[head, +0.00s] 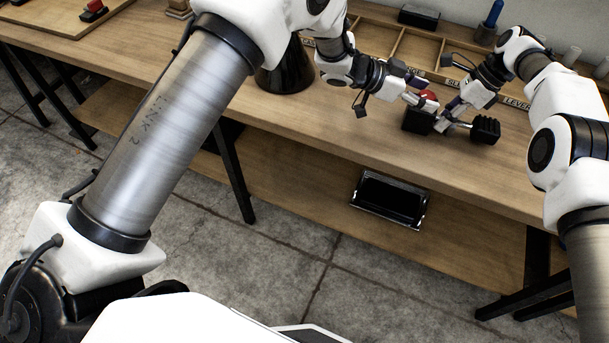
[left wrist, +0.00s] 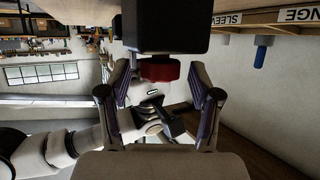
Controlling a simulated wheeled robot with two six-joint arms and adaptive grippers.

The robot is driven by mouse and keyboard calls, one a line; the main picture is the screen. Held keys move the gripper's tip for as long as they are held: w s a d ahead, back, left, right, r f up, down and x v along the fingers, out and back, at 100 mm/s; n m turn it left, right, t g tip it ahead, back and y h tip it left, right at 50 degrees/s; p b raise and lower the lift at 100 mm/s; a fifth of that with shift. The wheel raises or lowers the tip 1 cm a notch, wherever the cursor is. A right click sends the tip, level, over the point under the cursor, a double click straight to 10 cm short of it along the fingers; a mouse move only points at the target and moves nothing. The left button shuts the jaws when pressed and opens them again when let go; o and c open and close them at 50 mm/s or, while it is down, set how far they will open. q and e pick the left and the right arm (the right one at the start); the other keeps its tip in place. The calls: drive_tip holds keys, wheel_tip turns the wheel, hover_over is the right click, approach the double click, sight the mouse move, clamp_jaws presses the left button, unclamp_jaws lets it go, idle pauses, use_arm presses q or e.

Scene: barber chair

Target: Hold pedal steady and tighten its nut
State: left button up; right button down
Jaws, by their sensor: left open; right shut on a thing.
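The pedal (head: 485,130) is a black ridged block on a silver shaft above the bench, at the right in the head view. My right gripper (head: 443,122) is shut on it at the shaft, between the ridged block and a black block. That black block (head: 417,121) has a red part (head: 429,95) at its top. They also show in the left wrist view, as a black block (left wrist: 165,25) and a red part (left wrist: 160,70). My left gripper (head: 415,97) is open, close to the red part, which lies between its spread fingers (left wrist: 159,105) in that view. I cannot make out the nut.
A wooden compartment tray (head: 398,50) with labels, including SLEEVE and LEVER, stands at the bench's back. A dark cone-shaped thing (head: 284,72) stands left of my left gripper. A blue-handled tool (head: 493,14) is at the back right. The bench front (head: 350,130) is clear.

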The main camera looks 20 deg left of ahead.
use_arm(q)
drive_tip(key=v, duration=1.2)
drive_tip(key=s+f+y, duration=0.1)
drive_tip(key=y, duration=0.1)
drive_tip(key=s+a+f+y, duration=0.1)
drive_tip(key=s+f, duration=0.1)
drive_tip(key=s+a+f+m+y, duration=0.1)
drive_tip(key=s+f+y, duration=0.1)
drive_tip(key=shift+f+y, duration=0.25)
drive_tip(key=shift+y, duration=0.05)
drive_tip(key=s+a+f+n+g+y, duration=0.2)
drive_tip(key=s+a+f, duration=0.4)
drive_tip(key=s+f, duration=0.6)
drive_tip(key=shift+s+n+g+y, duration=0.4)
drive_tip(key=shift+n+y, duration=0.1)
drive_tip(key=shift+y, duration=0.5)
drive_tip(key=shift+w+a, duration=0.1)
drive_tip(key=shift+a, duration=0.05)
